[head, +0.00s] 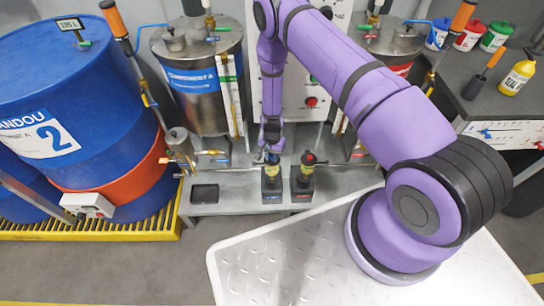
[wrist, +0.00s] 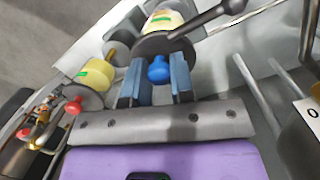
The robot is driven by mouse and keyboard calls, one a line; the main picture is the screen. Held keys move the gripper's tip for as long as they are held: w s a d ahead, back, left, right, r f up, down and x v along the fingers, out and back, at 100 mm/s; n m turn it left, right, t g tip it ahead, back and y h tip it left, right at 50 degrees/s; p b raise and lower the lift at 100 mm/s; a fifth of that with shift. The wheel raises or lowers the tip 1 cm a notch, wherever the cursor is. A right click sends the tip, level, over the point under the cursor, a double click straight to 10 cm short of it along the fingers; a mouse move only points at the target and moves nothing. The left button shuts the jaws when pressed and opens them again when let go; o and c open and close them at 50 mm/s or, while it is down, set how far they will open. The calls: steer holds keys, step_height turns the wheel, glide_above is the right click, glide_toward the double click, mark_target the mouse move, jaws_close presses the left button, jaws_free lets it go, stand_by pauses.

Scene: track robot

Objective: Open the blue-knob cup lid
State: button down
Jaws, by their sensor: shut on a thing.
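The blue-knob cup (head: 272,183) stands on the grey bench below my gripper (head: 271,153) in the head view. In the wrist view, the blue knob (wrist: 159,70) sits between the fingers of my gripper (wrist: 156,78), which is shut on it. The dark round lid (wrist: 150,47) shows just beyond the knob, with the cup's pale yellow label (wrist: 163,19) behind it. The fingers and wrist hide much of the lid in the head view. I cannot tell whether the lid is raised from the rim.
The red-knob cup (head: 302,182) stands close on the right; its red knob (wrist: 73,107) shows at left in the wrist view. A black tray (head: 204,194) lies on the bench. A steel tank (head: 200,85) and blue drum (head: 75,100) stand left. A dark rod (wrist: 212,17) crosses near the lid.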

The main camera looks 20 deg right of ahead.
steer(key=c, duration=1)
jaws_free()
steer(key=shift+o, duration=0.2)
steer(key=shift+r, duration=0.1)
steer(key=r, duration=0.5)
steer(key=w+r, duration=0.1)
steer(key=r, duration=0.1)
steer(key=shift+d+r, duration=0.15)
steer(key=shift+s, duration=0.1)
